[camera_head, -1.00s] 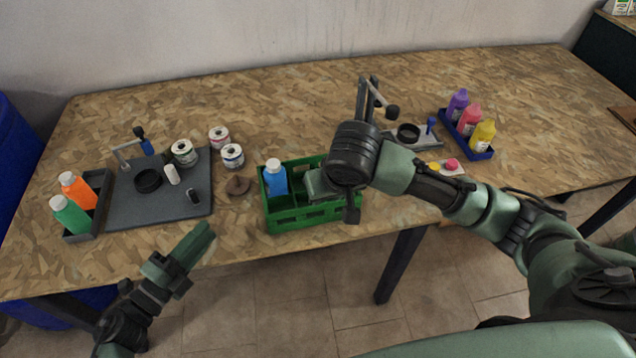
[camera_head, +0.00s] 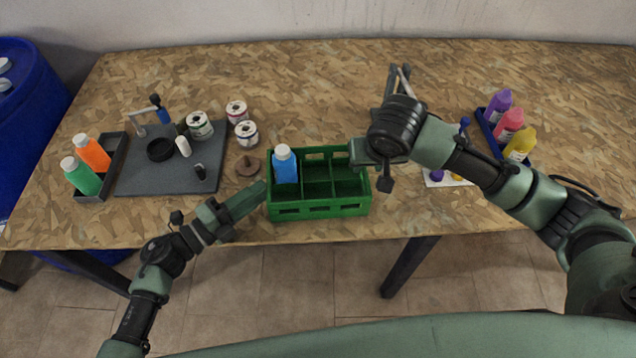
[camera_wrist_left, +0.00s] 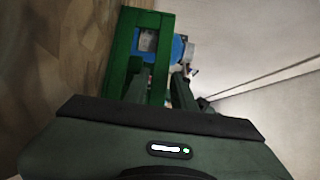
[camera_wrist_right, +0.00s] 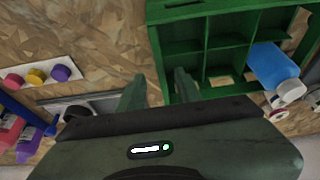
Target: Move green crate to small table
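The green crate (camera_head: 318,210) stands near the front edge of the wooden table, with a blue bottle (camera_head: 285,166) in its left back compartment. Its other visible compartments look empty. My left gripper (camera_head: 258,196) is at the crate's left end; in the left wrist view its fingers are apart, close to the crate's wall (camera_wrist_left: 120,50). My right gripper (camera_head: 358,154) is at the right end. In the right wrist view its fingers are open, on either side of the crate's end wall (camera_wrist_right: 157,62). No small table is identifiable now.
A grey board (camera_head: 170,160) with cans behind and a black tray (camera_head: 115,150) of bottles lies left. A brown knob-like piece (camera_head: 247,167) is close to the crate's left end. A blue tray (camera_head: 488,135) with bottles stands right.

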